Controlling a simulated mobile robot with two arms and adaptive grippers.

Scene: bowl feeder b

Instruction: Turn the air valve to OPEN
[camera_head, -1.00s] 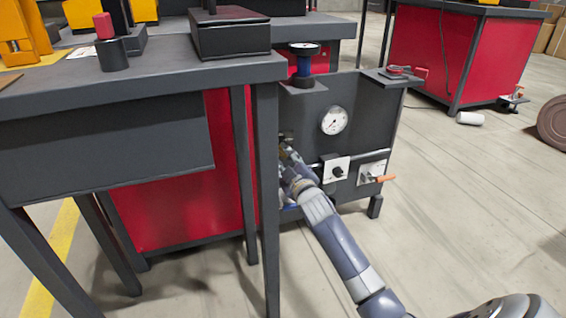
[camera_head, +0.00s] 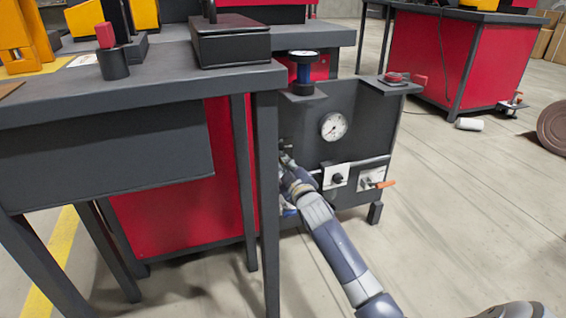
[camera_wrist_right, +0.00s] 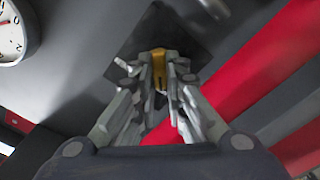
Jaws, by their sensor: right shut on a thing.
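My right gripper (camera_head: 287,160) reaches the left side of the dark grey panel (camera_head: 305,112), close to the table leg. In the right wrist view its fingers (camera_wrist_right: 165,78) are closed on a small yellow handle (camera_wrist_right: 159,56), in front of a dark square plate (camera_wrist_right: 185,35). This handle seems to be the air valve's; no OPEN mark is readable. In the head view the leg and my gripper hide most of it. My left gripper is out of view.
The panel carries a round gauge (camera_head: 333,126), a black knob (camera_head: 338,179) and an orange lever (camera_head: 384,184) to the gripper's right. The table leg (camera_head: 267,210) stands close on the left.

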